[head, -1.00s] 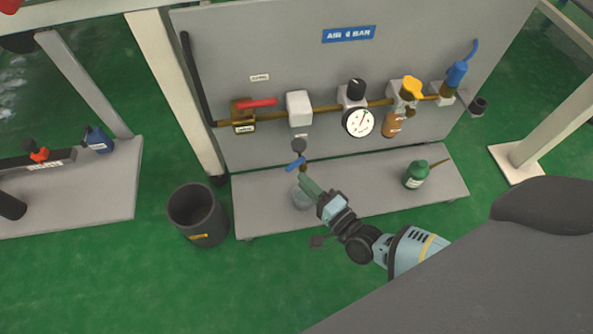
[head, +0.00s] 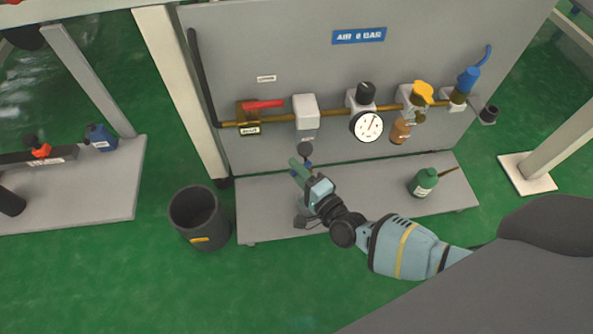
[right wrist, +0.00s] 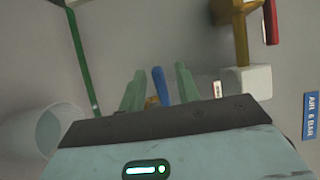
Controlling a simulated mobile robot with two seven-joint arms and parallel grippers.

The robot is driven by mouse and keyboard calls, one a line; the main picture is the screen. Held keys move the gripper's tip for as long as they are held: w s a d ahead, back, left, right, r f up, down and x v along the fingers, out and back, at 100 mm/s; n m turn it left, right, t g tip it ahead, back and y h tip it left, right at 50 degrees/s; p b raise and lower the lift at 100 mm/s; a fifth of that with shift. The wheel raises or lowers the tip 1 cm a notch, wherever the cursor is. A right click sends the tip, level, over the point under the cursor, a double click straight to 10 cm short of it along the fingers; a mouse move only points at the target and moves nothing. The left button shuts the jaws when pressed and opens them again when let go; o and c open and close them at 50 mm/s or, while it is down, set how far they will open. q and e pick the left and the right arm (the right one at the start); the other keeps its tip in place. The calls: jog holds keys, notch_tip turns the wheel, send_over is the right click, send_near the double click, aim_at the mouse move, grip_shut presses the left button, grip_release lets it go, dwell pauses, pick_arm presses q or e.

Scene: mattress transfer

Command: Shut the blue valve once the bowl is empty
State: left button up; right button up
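The blue valve handle (right wrist: 160,85) shows in the right wrist view, with a bit of brass at its base. My right gripper (right wrist: 158,90) is open, its two green fingers on either side of the handle with gaps visible. In the head view my right gripper (head: 301,170) covers the valve, just below a dark grey round piece (head: 305,149) under the white block (head: 305,111). That piece may be the bowl; I cannot see whether it holds liquid. A clear cup (right wrist: 55,135) shows in the wrist view; my gripper mostly hides it in the head view. My left gripper is out of view.
A red-lever brass valve (head: 263,104), a gauge (head: 367,126) and a yellow-topped valve (head: 421,93) line the brass pipe. A green bottle (head: 424,182) stands on the grey shelf (head: 370,202). A dark bin (head: 200,240) stands on the floor left of it.

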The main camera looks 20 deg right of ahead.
jog(key=shift+w, duration=0.2)
jog(key=shift+c, duration=0.2)
grip_shut()
jog(key=shift+a+h, duration=0.15)
jog(key=shift+h, duration=0.15)
jog(key=shift+w+m+h+p, duration=0.2)
jog(key=shift+m+h+p, duration=0.3)
jog(key=shift+m+h, duration=0.4)
jog(key=shift+w+m+h+b, duration=0.2)
jog(key=shift+m+h, duration=0.45)
jog(key=shift+h, duration=0.45)
jog(key=shift+w+m+h+b, duration=0.1)
jog(key=shift+w+m+h, duration=0.15)
jog(key=shift+m+h, duration=0.65)
jog(key=shift+w+m+h+b, duration=0.1)
jog(key=shift+w+m+h, duration=0.25)
jog(key=shift+h, duration=0.95)
